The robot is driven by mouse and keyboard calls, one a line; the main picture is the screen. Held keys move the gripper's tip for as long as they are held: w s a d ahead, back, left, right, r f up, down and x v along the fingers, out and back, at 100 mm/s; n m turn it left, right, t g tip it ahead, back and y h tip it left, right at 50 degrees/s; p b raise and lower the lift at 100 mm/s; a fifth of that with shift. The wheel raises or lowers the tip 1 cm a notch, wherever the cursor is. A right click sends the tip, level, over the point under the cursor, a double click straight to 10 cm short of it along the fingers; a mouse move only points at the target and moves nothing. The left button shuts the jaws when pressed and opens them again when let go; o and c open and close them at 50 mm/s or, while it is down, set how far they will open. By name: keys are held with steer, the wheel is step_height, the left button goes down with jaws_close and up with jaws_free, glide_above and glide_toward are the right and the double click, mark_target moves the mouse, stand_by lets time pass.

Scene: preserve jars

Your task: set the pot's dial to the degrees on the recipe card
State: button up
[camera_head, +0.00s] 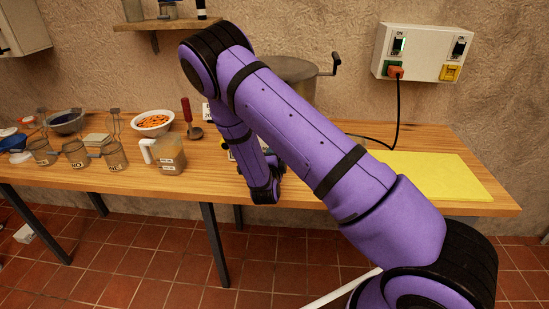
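The grey metal pot (293,72) with a crank handle (335,64) stands at the back of the wooden bench, mostly hidden behind my purple arm. Its dial is hidden from this view. A small white card (207,112) with dark print shows just left of my arm; it is partly covered and too small to read, and I cannot tell if it is the recipe card. My gripper (264,190) points down at the bench's front edge, in front of the pot. Its fingers are dark and small, so I cannot tell whether they are open or holding anything.
A jug (168,157) of brown liquid, a red-handled tool (189,117), a bowl of orange pieces (153,122) and several glass jars (76,154) stand left. A yellow mat (435,175) lies right.

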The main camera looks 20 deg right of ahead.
steer(key=m, duration=0.7)
steer(key=shift+r+y, duration=0.1)
steer(key=shift+y, duration=0.3)
steer(key=m, duration=0.3)
steer(key=shift+m, duration=0.3)
steer(key=m, duration=0.3)
steer(key=shift+s+d+y, duration=0.1)
steer(key=shift+y, duration=0.2)
steer(key=m, duration=0.4)
steer(key=shift+d+m+y, duration=0.1)
steer(key=shift+m+y, duration=0.2)
steer(key=m, duration=0.4)
steer(key=shift+t, duration=0.4)
steer(key=shift+m, duration=0.4)
steer(key=shift+s, duration=0.1)
steer(key=o, duration=0.9)
